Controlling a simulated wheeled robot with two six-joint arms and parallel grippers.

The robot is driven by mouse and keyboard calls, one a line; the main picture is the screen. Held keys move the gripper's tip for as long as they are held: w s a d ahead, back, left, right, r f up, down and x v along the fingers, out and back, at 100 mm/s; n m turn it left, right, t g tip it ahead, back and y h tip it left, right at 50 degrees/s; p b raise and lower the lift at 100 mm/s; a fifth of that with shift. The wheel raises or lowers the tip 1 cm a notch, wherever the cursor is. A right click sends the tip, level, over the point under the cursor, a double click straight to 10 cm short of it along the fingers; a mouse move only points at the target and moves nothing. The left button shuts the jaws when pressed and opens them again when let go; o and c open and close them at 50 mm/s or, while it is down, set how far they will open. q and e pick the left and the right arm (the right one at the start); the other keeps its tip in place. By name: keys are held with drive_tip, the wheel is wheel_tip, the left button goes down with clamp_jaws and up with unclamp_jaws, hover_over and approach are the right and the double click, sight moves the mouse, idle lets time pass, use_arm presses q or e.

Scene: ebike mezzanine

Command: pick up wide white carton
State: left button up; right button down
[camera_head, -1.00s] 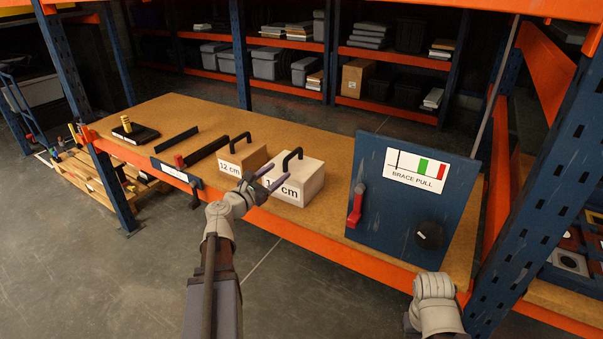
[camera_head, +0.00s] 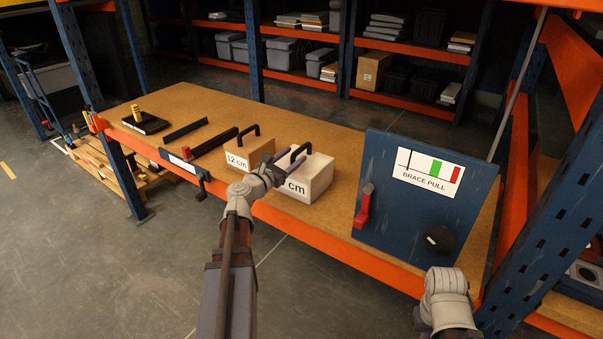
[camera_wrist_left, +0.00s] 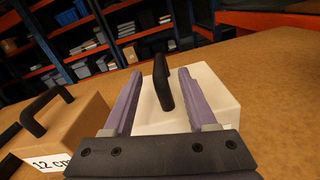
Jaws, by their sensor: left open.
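The wide white carton (camera_head: 316,183) stands upright on the wooden shelf, with a black handle on top and a "cm" label on its front, partly hidden by my gripper. In the left wrist view the white carton (camera_wrist_left: 205,95) is straight ahead, its black handle (camera_wrist_left: 162,82) showing between the fingers. My left gripper (camera_head: 284,163) is open at the carton's front left, its purple fingers (camera_wrist_left: 157,98) on either side of the handle in that view. I cannot tell whether they touch it. My right gripper (camera_head: 447,292) is folded low at right; its fingers are hidden.
A brown 12 cm carton (camera_head: 255,153) with a handle stands close left of the white one. A blue brace pull panel (camera_head: 400,215) with a red lever stands to the right. Dark bars (camera_head: 187,129) lie further left. The shelf behind the cartons is clear.

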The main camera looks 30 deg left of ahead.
sight(308, 144)
use_arm(q)
drive_tip(key=w, duration=0.5)
drive_tip(key=shift+d+r, duration=0.1)
drive_tip(key=shift+d, duration=0.1)
drive_tip(key=shift+s, duration=0.1)
clamp_jaws()
idle(1.1)
